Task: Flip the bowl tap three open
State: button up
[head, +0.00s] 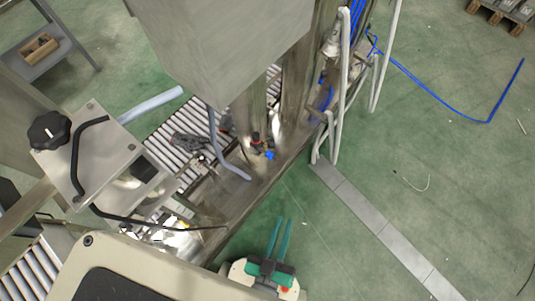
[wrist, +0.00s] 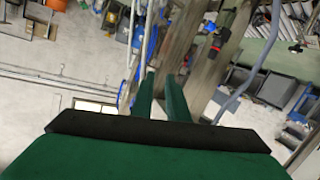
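A small dark tap-like fitting with red parts (head: 256,139) stands low on the steel machine, with a blue part (head: 270,155) beside it. In the wrist view a black and red fitting (wrist: 211,28) shows on the frame at upper right. I cannot tell which fitting is bowl tap three, or how its handle is set. My gripper (head: 282,224) has two green fingers with a gap between them and nothing in it. It is over the green floor, below and apart from the fitting in the head view. Its fingers also show in the wrist view (wrist: 160,82).
A big steel hopper (head: 220,40) overhangs the machine. A grey hose (head: 215,145) hangs beside the fitting. White pipes (head: 345,90) and blue hoses (head: 357,20) rise at right. A roller conveyor (head: 175,150) runs behind. The green floor at right is mostly clear.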

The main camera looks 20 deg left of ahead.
jog(key=w+a+f+n+y, duration=0.35)
jog(key=w+f+n, duration=0.4)
jog(key=f, duration=0.25)
jog(key=w+a+f+n+g+y, duration=0.1)
jog(key=w+a+f+n+y, duration=0.25)
jog(key=w+f+n, duration=0.45)
jog(key=w+a+f+n+y, duration=0.35)
jog(key=w+f+n, duration=0.35)
jog(key=f, duration=0.4)
jog(key=x, duration=1.2)
jog(key=shift+f, duration=0.45)
jog(key=shift+w+d+m, duration=0.1)
jog(key=shift+m, duration=0.15)
grip_shut()
jog(key=shift+w, duration=0.1)
